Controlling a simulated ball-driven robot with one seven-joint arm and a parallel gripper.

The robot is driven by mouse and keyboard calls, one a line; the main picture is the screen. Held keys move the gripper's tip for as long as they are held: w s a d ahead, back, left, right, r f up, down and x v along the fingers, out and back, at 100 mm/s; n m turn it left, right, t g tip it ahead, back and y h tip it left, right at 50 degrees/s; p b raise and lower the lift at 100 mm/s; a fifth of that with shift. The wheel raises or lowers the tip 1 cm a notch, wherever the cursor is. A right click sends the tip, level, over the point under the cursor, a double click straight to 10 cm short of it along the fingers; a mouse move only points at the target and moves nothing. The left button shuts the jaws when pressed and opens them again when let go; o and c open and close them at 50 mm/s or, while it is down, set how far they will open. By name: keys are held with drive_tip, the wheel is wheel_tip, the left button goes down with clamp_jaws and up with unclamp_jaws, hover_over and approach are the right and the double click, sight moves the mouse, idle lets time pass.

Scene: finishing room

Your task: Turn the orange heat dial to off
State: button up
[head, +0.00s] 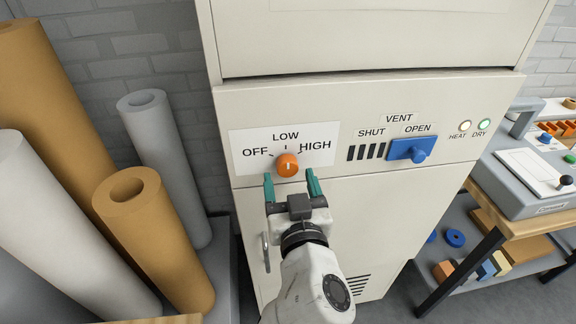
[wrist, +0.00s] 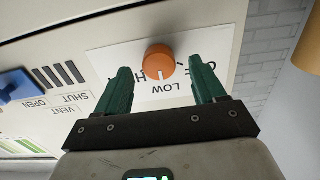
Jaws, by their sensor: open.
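The orange heat dial (head: 287,165) sits on a white label plate (head: 322,133) on the front of a cream cabinet. The plate reads OFF at left, LOW at top and HIGH at right. The dial's white mark points about at LOW; it also shows on the dial in the wrist view (wrist: 160,58). My gripper (head: 290,174) is open, in front of the panel, with one green finger to each side of the dial. In the wrist view my gripper (wrist: 162,70) shows a gap between each finger and the dial. How far the fingertips are from the panel is unclear.
A blue vent slider (head: 410,150) stands at OPEN, right of the dial. Heat (head: 465,125) and dry (head: 484,124) lamps are further right. Tall paper rolls (head: 150,235) stand close at left. A workbench (head: 515,224) with tools is at right.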

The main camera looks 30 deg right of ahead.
sight(287, 165)
drive_tip(key=shift+x, duration=1.5)
drive_tip(key=c, duration=1.1)
